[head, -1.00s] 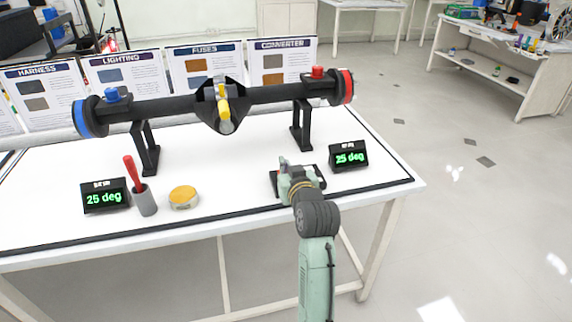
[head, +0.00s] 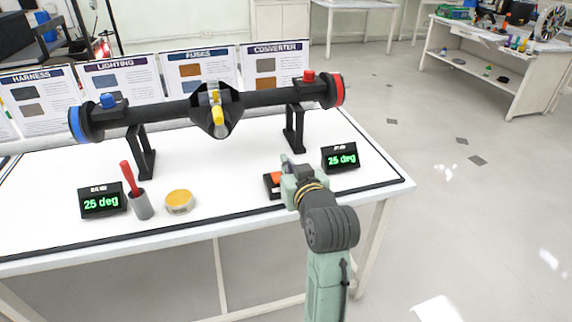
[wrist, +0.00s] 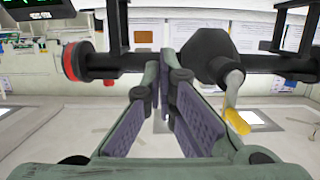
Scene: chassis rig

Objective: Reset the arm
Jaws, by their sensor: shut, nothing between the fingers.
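My gripper (head: 287,162) is at the front right of the white table (head: 230,215), above its surface. In the wrist view its two fingers (wrist: 167,68) come together at the tips with nothing between them. A small black holder with an orange part (head: 272,184) lies on the table just left of my gripper, partly hidden by it. Behind, a black axle (head: 265,97) rests on two black stands, with a blue hub (head: 78,124) at left and a red hub (head: 337,90) at right.
Two displays reading 25 deg stand at left (head: 102,201) and right (head: 340,158), the right one close to my gripper. A red-handled tool (head: 129,178) stands in a grey cup (head: 141,206) beside a round yellow-topped tin (head: 179,201). Open floor lies right of the table.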

